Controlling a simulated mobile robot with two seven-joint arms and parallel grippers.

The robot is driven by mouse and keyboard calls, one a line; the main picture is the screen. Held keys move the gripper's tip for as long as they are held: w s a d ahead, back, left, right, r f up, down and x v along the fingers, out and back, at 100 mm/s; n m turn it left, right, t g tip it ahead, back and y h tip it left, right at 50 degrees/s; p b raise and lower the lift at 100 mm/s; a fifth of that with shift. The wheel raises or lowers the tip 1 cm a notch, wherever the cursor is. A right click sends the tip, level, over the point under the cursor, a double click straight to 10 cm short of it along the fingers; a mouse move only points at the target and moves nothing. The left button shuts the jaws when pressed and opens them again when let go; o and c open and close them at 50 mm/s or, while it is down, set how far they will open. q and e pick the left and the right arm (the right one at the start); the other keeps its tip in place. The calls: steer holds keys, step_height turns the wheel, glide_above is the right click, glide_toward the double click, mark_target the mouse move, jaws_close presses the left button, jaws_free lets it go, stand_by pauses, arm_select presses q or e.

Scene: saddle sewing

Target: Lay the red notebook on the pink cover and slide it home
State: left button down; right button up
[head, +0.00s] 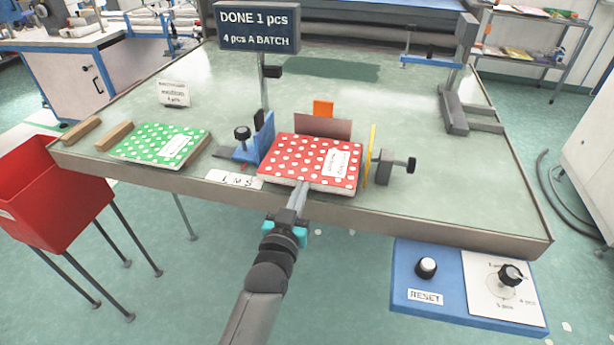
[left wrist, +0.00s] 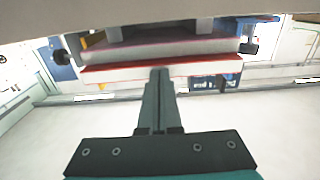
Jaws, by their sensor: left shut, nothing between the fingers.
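The red notebook (head: 312,160) with white dots lies at the table's front edge, between a blue guide (head: 262,138) on its left and a yellow plate (head: 370,155) on its right. My left gripper (head: 303,188) is shut and empty, its tips at the notebook's near edge. In the left wrist view the shut fingers (left wrist: 159,75) reach the notebook's red edge (left wrist: 190,66); whether they touch it I cannot tell. A thin pink edge, likely the pink cover (left wrist: 150,45), runs alongside it; the head view hides that cover. My right gripper is out of view.
A brown upright plate (head: 323,126) and an orange block (head: 323,108) stand behind the notebook. A green dotted notebook (head: 160,143) lies to the left. A red bin (head: 50,200) and a blue control panel (head: 440,290) flank the front. The table's right side is mostly clear.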

arm_select(q)
steer(key=shift+w+d, duration=0.15)
steer(key=shift+w, duration=0.4)
steer(key=p+v, duration=0.3)
steer(key=v, duration=0.2)
stand_by(0.7)
